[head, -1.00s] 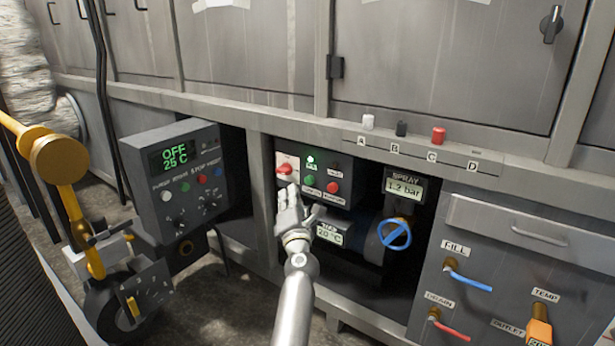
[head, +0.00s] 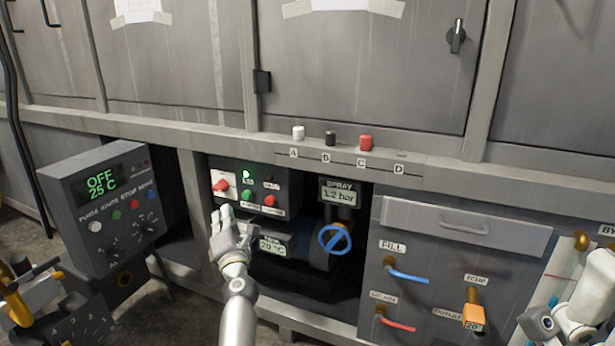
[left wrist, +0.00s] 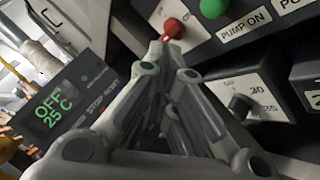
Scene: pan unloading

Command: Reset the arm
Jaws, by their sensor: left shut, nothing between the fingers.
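My left gripper (head: 222,215) is shut and empty in the head view. Its fingertips are in front of the pump control box, just below the red knob on the white plate (head: 221,183). The left wrist view shows the closed fingers (left wrist: 160,50) with their tips close under the red knob (left wrist: 174,28); I cannot tell whether they touch. A green button (left wrist: 213,8) is beside it. Part of my right arm shows at the right edge of the head view; the state of its gripper is unclear.
A grey control box (head: 75,195) reading OFF 25 C stands at left. A blue valve wheel (head: 334,239) is right of my left gripper. A drawer panel (head: 430,275) with blue and red levers is at right. A ledge (head: 240,137) with white, black and red buttons runs above.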

